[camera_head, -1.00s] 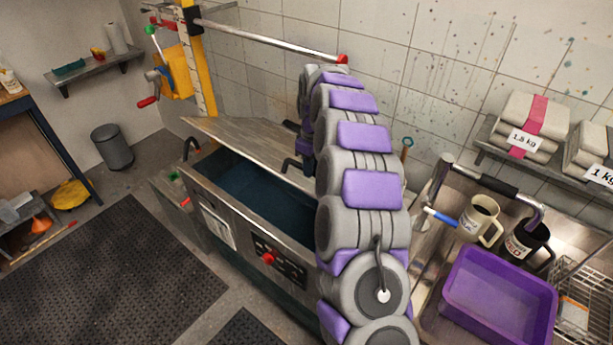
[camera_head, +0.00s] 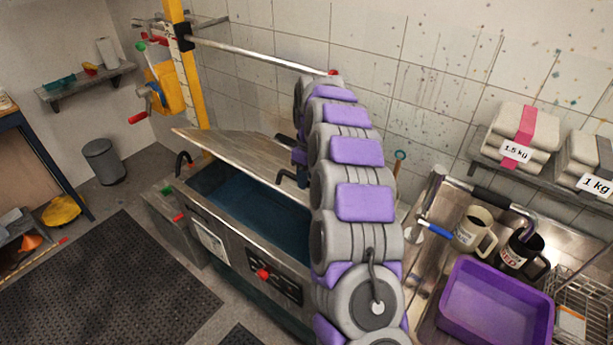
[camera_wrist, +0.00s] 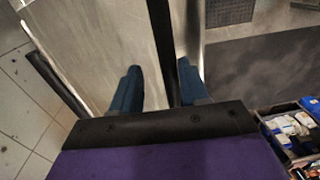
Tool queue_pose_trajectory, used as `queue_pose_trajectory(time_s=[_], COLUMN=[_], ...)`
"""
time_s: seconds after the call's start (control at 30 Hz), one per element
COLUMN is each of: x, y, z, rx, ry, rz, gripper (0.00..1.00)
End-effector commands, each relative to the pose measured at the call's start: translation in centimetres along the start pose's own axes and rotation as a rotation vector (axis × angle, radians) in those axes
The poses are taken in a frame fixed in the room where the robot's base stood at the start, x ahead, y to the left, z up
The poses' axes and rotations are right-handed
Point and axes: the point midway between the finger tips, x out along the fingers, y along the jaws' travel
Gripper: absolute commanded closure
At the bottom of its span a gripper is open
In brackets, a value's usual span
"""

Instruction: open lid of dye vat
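The dye vat (camera_head: 212,243) is a steel tank with a front control panel, left of my arm in the head view. Its lid (camera_head: 235,147) is tilted up toward the wall, and dark blue liquid (camera_head: 245,208) shows beneath it. Black handle ends show at the lid's left and right. In the wrist view my gripper (camera_wrist: 159,68) has its two blue fingers apart, with a black bar (camera_wrist: 162,30) running between them, closer to the right finger. I cannot tell whether they touch. In the head view my arm hides the gripper.
A yellow post (camera_head: 191,80) with a horizontal rail (camera_head: 260,52) stands behind the vat. A sink with mugs (camera_head: 476,230) and a purple tub (camera_head: 495,305) lies to the right. A grey bin (camera_head: 103,162) and dark floor mat (camera_head: 110,285) are at the left.

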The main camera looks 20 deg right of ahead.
Motion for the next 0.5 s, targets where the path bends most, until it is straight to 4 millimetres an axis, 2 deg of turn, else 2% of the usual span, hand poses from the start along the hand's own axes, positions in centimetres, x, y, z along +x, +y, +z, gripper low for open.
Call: queue_pose_trajectory(time_s=[0.27, 0.37, 0.5], x=[-0.5, -1.7, -4.3], y=[-0.2, -0.1, 0.0], z=[0.0, -0.1, -0.1], rx=[-0.001, -0.001, 0.0], ry=[0.0, 0.002, 0.003], rz=[0.0, 0.002, 0.004], gripper=[0.56, 0.56, 0.56])
